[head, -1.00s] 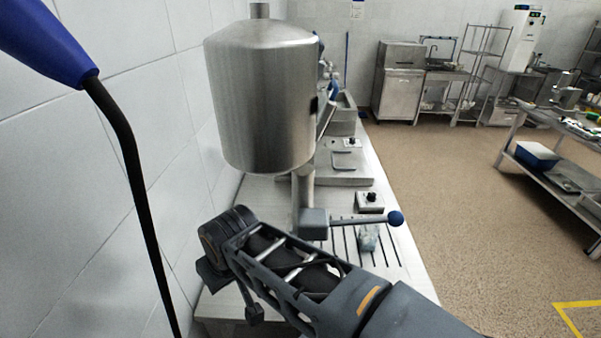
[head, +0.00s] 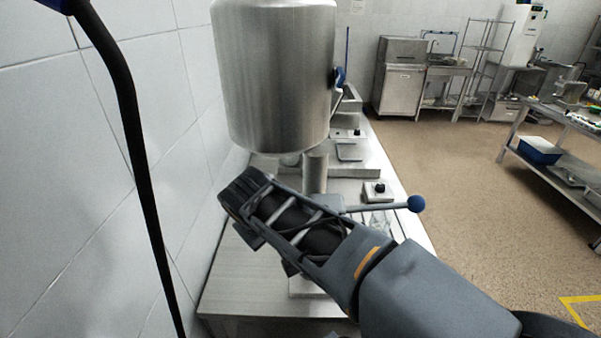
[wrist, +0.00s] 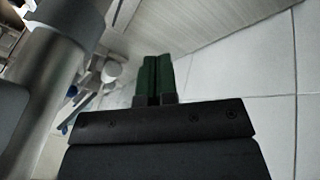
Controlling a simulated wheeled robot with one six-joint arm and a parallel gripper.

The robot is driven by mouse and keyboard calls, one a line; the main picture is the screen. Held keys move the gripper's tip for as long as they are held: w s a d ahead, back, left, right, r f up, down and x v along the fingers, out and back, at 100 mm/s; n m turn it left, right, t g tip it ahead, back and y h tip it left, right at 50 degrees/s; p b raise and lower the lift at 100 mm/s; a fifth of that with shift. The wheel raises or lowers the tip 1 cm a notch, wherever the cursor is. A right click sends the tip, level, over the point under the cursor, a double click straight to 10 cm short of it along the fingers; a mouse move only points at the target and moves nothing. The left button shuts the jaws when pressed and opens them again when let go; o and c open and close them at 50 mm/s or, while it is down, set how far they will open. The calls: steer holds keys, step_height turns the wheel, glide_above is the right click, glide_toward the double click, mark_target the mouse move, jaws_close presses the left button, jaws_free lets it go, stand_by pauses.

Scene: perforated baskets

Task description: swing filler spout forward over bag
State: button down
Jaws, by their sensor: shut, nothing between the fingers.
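The filler is a large steel tank (head: 275,80) on a steel column (head: 315,172) above the bench. A lever with a blue ball knob (head: 416,203) points right from the column's lower part. A pale, see-through item (head: 377,222), perhaps the bag, stands below the lever, partly hidden by my arm. I cannot clearly tell the spout from the column. My gripper (wrist: 156,72) shows green fingertips pressed together and empty in the wrist view. A steel pipe (wrist: 48,95) is beside it at the left, apart from the fingers. The fingers are hidden in the head view.
A tiled wall (head: 180,130) runs close along the left. A black hose (head: 135,150) hangs in front of it. A control box with a knob (head: 377,192) sits behind the lever. The floor at right (head: 500,220) is open.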

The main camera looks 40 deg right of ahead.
steer(key=w+d+r+t+h+b, duration=0.1)
steer(key=w+d+r+h+b, duration=0.1)
steer(key=w+h+b, duration=0.4)
steer(key=w+d+r+n+h+b, duration=0.1)
steer(key=w+d+r+h+b, duration=0.2)
steer(key=w+d+h+b, duration=0.1)
steer(key=w+h+b, duration=0.1)
steer(key=w+h, duration=0.1)
steer(key=w, duration=0.1)
steer(key=shift+w+t+b, duration=0.35)
steer(key=shift+w+t, duration=0.05)
steer(key=s+d+p+x, duration=0.1)
steer(key=s+x, duration=0.1)
steer(key=x, duration=1)
steer(key=shift+s+d+f, duration=0.3)
steer(key=shift+d, duration=0.05)
